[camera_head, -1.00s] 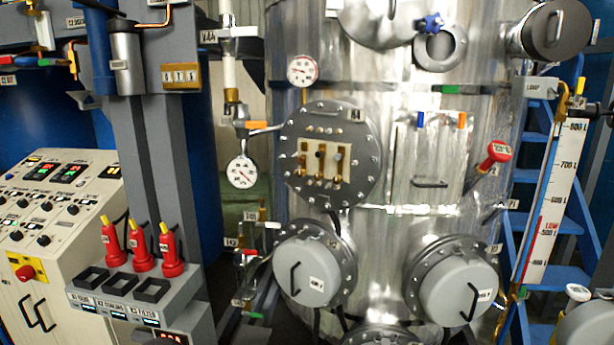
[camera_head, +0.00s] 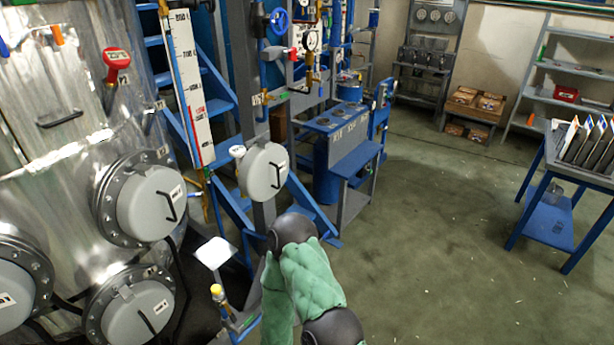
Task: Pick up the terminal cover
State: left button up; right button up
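Several round grey covers with black handles are in view, and their labels are too small to read, so I cannot tell for sure which is the terminal cover. One grey cover (camera_head: 263,171) is at a grey post right of the tank, apart from it. Other grey covers sit on tank flanges at the left, one upper (camera_head: 150,203) and one lower (camera_head: 139,312). A green-sleeved arm of mine rises from the bottom edge, bends and goes back down out of the picture. Neither gripper shows.
The steel tank (camera_head: 52,110) fills the left. A blue bench (camera_head: 350,140) is beyond. A blue table (camera_head: 553,200) with a rack is at right. The green floor (camera_head: 430,240) between is open.

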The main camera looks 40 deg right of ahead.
aim_at(263, 171)
jog(key=l+z, duration=0.1)
jog(key=z, duration=1.05)
jog(key=i+j, duration=0.05)
